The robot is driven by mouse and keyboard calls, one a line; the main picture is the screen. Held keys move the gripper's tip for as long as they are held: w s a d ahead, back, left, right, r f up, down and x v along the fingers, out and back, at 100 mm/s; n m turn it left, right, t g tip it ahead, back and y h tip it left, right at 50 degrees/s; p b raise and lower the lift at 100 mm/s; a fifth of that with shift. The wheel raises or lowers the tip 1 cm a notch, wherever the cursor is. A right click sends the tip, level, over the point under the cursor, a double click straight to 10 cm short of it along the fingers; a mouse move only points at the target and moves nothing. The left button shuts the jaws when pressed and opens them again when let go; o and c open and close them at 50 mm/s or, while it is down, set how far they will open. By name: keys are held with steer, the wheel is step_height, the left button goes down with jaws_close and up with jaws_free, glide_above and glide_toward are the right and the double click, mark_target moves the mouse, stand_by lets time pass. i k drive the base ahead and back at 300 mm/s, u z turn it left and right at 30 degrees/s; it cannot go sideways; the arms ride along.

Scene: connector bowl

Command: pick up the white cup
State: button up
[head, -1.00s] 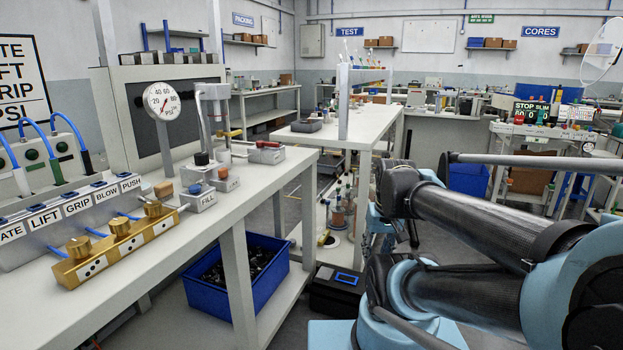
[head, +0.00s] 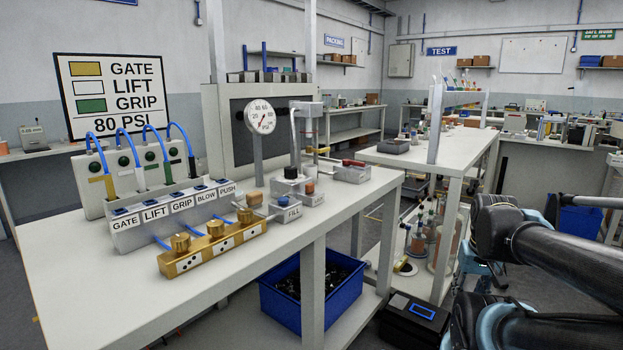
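I cannot make out a white cup anywhere in the head view. My gripper is outside the picture; only dark and light-blue links of my arm (head: 565,255) show at the lower right. The near workbench (head: 95,275) carries a labelled valve panel (head: 170,213) with blue hoses, a brass block (head: 212,246) with knobs, and a round pressure gauge (head: 260,117). No cup that I can identify stands among them.
A blue bin (head: 284,310) of dark parts sits below the near bench. A black box (head: 412,318) lies on the floor beside my arm. A second bench (head: 425,160) stands behind. The near bench's front left is bare.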

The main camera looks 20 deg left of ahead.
mark_target(309, 169)
steer(key=k, duration=0.5)
steer(key=z, duration=1.1)
steer(key=i, duration=1.45)
steer(key=u, duration=2.2)
